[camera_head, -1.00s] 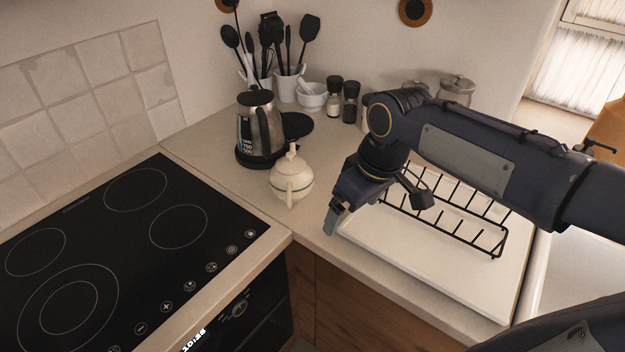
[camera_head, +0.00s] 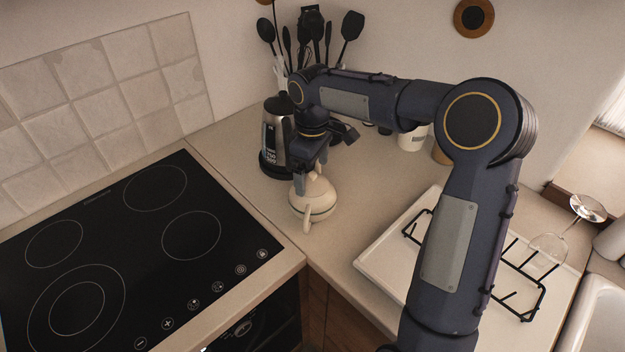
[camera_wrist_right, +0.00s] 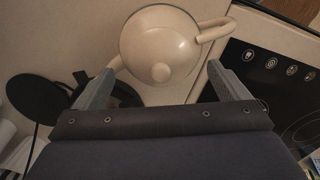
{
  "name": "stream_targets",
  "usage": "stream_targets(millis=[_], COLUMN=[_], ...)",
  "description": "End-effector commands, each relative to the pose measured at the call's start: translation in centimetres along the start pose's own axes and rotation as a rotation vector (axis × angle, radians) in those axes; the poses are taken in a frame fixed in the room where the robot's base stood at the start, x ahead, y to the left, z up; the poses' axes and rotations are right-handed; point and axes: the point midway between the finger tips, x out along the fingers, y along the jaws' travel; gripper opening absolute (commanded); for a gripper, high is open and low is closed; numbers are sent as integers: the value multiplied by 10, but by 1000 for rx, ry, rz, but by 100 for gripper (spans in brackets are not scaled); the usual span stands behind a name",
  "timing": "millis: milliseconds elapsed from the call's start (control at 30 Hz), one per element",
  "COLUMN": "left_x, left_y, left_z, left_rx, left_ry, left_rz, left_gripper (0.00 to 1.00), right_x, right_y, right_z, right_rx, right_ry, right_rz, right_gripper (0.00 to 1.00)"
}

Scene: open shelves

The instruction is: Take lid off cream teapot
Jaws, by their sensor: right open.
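My right gripper (camera_head: 306,186) points down over the teapot. Its two fingers are apart in the right wrist view (camera_wrist_right: 158,82), on either side of the lid's near part, with nothing held. My left gripper is not in view.
A steel and black kettle (camera_head: 274,140) stands close behind the teapot to the left. The black cooktop (camera_head: 110,255) is to the left. A dish rack on a white tray (camera_head: 385,262) is to the right, with a wine glass (camera_head: 565,232). Black utensils (camera_head: 312,30) stand at the back.

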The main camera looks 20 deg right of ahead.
Motion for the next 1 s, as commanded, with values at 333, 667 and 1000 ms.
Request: stream_targets(millis=[333, 667, 1000], left_x=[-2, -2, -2], left_y=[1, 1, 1], left_z=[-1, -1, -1], left_rx=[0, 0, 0], left_ry=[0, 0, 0], left_rz=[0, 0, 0], left_gripper=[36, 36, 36], right_x=[18, 17, 16], right_y=[0, 0, 0], right_z=[0, 0, 0], right_rx=[0, 1, 1], right_ry=[2, 2, 2], right_rz=[0, 1, 1], right_gripper=[94, 59, 46])
